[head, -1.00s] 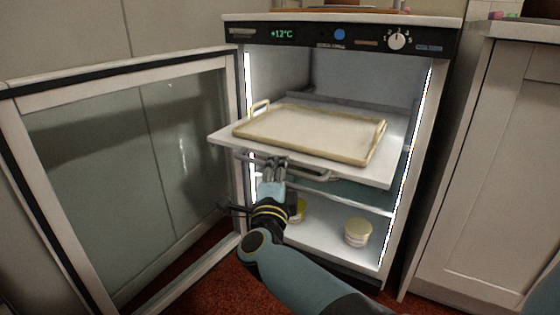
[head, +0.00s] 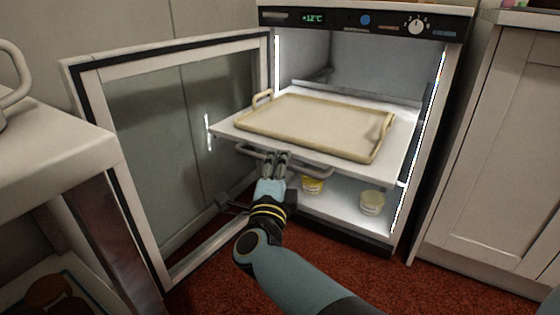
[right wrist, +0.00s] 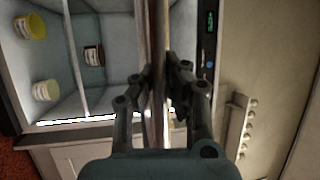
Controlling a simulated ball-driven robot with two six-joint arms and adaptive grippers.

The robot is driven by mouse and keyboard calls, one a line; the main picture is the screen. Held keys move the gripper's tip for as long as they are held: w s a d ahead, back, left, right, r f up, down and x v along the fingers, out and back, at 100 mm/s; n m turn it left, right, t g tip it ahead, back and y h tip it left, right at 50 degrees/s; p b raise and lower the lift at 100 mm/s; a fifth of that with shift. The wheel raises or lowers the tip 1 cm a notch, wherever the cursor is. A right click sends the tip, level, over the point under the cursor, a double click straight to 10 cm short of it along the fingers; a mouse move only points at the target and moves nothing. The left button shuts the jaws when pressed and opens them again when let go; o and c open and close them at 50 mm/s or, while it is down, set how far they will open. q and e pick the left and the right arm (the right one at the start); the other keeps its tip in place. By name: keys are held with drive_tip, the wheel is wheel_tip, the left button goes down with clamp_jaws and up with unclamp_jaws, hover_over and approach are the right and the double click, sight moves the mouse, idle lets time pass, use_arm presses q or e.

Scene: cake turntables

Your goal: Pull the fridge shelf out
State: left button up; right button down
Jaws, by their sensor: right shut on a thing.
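The white fridge shelf (head: 222,128) sticks out of the open fridge (head: 330,65) toward me, in the head view. A beige tray with two handles (head: 310,125) lies flat on it. A grey bar handle (head: 308,169) runs along the shelf's front edge, just below it. In the right wrist view the fingers (right wrist: 163,95) close on the shelf's front, seen edge-on as a thin vertical strip. My left gripper is not in view.
The glass fridge door (head: 160,140) stands wide open at the left. A white counter (head: 45,145) is at the near left, a cabinet (head: 500,150) at the right. Jars (head: 372,201) stand on the fridge's lower level. Red floor lies in front.

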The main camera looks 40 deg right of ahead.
drive_tip(key=shift+s+f, duration=0.1)
drive_tip(key=shift+f, duration=0.15)
drive_tip(key=c, duration=1.5)
unclamp_jaws()
drive_tip(key=shift+o, duration=0.8)
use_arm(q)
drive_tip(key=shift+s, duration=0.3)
use_arm(e)
drive_tip(key=shift+r, duration=0.15)
